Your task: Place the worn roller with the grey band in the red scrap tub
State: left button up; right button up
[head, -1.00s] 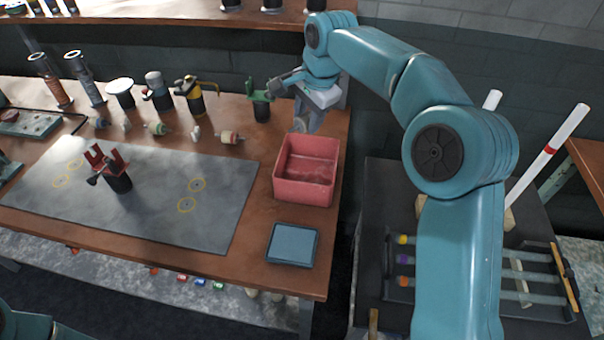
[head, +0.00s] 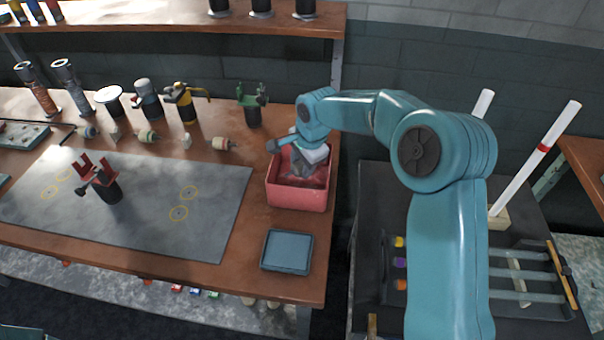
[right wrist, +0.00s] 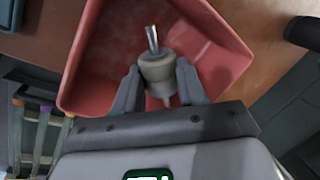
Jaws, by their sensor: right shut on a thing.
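The red scrap tub (head: 297,196) stands at the right end of the wooden bench, and its open inside shows in the right wrist view (right wrist: 88,75). My right gripper (head: 303,172) points down into the tub's opening. In the right wrist view my right gripper (right wrist: 159,78) is shut on a pale roller (right wrist: 157,70) with a greyish band and a metal shaft end. The roller is over the tub's floor, within its walls; I cannot tell whether it touches the floor. In the head view the roller is hidden by the gripper. My left gripper is not in view.
Other rollers (head: 224,144) lie along the bench behind a grey mat (head: 140,215). A green clamp stand (head: 252,108) is behind and left of the tub. A blue-grey tray (head: 287,251) lies in front of it. A rack with glass tubes (head: 520,273) is at right.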

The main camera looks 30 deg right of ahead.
jog(key=x, duration=0.3)
jog(key=s+x, duration=0.1)
jog(key=shift+w+d+f, duration=0.1)
jog(key=shift+w+f, duration=0.05)
jog(key=shift+f, duration=0.2)
jog(key=shift+r, duration=0.1)
jog(key=shift+f, duration=0.2)
jog(key=o, duration=1.1)
jog(key=v, duration=1.2)
jog(key=shift+r, duration=0.2)
